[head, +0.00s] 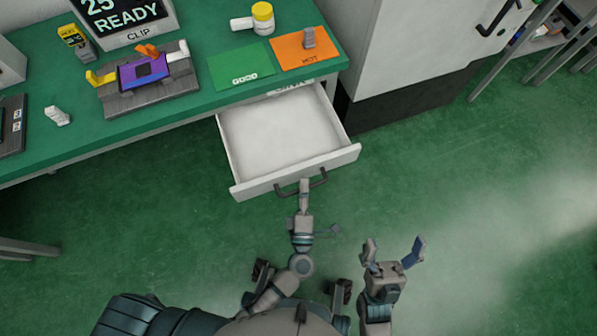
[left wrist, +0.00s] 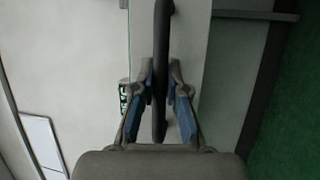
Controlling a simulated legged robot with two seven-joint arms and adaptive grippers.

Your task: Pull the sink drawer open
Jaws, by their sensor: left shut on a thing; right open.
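The white sink drawer (head: 283,132) stands pulled out from under the green workbench in the head view, and its inside looks empty. Its front panel (head: 245,189) carries a dark bar handle (head: 320,180). My left gripper (head: 304,184) is shut on this handle, near its middle. In the left wrist view the handle (left wrist: 161,60) runs between the blue-padded fingers of the left gripper (left wrist: 160,105). My right gripper (head: 394,250) is open and empty above the floor, to the right of the drawer.
The green workbench (head: 205,115) holds a clip fixture (head: 145,80), a display (head: 125,18), a yellow-capped bottle (head: 263,18), a green mat (head: 240,66) and an orange mat (head: 300,50). A white cabinet (head: 420,45) stands right of the bench. The floor (head: 480,200) at right is clear.

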